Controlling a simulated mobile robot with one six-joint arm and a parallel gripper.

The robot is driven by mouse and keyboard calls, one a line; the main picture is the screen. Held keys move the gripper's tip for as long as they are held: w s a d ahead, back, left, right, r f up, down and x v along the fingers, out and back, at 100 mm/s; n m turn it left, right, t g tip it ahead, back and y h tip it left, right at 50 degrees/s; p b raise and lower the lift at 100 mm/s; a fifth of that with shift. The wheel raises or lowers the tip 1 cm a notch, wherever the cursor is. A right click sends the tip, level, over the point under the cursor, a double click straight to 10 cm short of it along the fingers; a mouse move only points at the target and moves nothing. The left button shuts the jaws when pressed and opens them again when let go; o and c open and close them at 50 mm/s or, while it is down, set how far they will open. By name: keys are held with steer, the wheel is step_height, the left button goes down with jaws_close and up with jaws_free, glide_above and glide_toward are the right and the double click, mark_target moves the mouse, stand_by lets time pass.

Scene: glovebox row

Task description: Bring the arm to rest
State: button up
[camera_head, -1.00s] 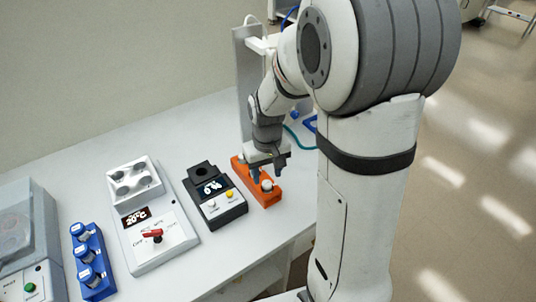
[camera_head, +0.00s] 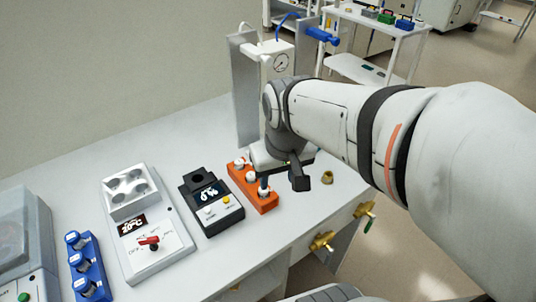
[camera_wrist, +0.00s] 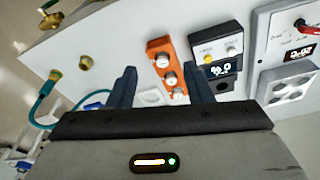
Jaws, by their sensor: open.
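My gripper (camera_head: 283,186) is above the bench, near the right end of the orange rack (camera_head: 262,201). In the wrist view its two fingers (camera_wrist: 160,86) are spread apart with nothing between the tips. The orange rack (camera_wrist: 167,68) holds several white-capped items and appears beyond the fingers. My arm reaches in from the right of the head view and hides part of the bench's right side.
A black device (camera_head: 212,202) with a display, a white device (camera_head: 148,243) with a red knob and a blue rack (camera_head: 91,268) of vials stand left. A gauge unit (camera_head: 279,62) stands behind. Brass valves (camera_head: 322,242) jut from the front edge.

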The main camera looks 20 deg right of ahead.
steer(key=s, duration=0.3)
steer(key=shift+s+d+f+t, duration=0.1)
steer(key=shift+s+t, duration=0.1)
steer(key=shift+t, duration=0.2)
